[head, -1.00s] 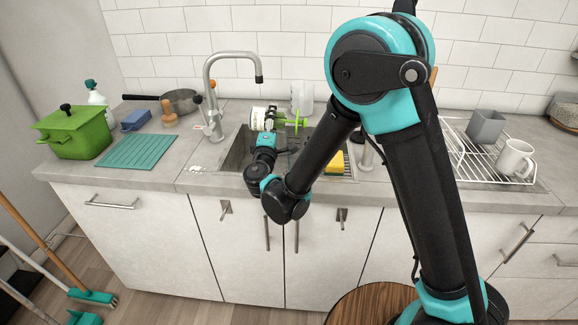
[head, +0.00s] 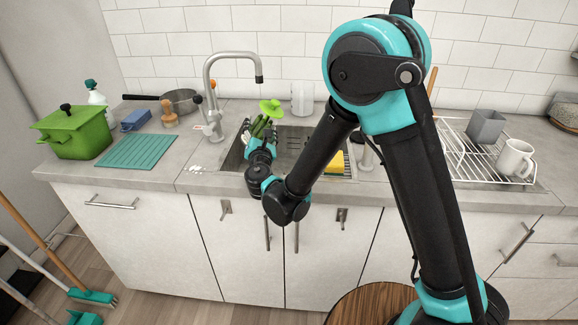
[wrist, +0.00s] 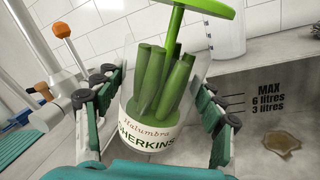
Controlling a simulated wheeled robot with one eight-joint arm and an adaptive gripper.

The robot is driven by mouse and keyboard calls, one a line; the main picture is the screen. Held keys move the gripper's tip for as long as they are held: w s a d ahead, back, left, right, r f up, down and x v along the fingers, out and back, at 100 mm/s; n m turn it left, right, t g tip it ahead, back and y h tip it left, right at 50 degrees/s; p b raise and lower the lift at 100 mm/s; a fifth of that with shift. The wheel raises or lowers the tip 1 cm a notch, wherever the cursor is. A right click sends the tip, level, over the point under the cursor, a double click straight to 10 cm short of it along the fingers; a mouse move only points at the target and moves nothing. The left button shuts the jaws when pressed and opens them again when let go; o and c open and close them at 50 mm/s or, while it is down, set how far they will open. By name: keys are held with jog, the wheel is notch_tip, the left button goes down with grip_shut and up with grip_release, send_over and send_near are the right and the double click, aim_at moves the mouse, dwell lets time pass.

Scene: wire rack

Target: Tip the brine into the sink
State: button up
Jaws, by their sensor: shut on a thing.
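My gripper (head: 261,130) is over the left part of the sink (head: 292,147), shut on a clear gherkin jar (wrist: 146,136). In the wrist view the jar stands between my fingers, its label facing me, leaning slightly in the picture. Several green gherkins (wrist: 163,84) stand inside, around a green lifter (wrist: 178,35) that sticks out of the open top. I see no clear liquid level in the jar. In the head view my fingers hide most of the jar; the lifter's disc (head: 270,107) shows above them. A brownish puddle (wrist: 282,144) shows in the sink.
The tap (head: 229,66) arches over the sink's back left. A pale container (head: 302,98) stands behind the sink. A ribbed mat (head: 138,150) lies left of the sink.

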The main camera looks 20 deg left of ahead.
aim_at(256, 112)
jog(key=shift+a+n, duration=0.3)
jog(key=shift+n, duration=0.1)
jog(key=shift+s+a+r+n, duration=0.15)
jog(key=shift+a+r+n, duration=0.2)
jog(key=shift+n, duration=0.35)
jog(key=shift+f, duration=0.15)
jog(key=shift+r+n+g, duration=0.6)
jog(key=shift+r+n, duration=1.5)
jog(key=shift+r, duration=0.4)
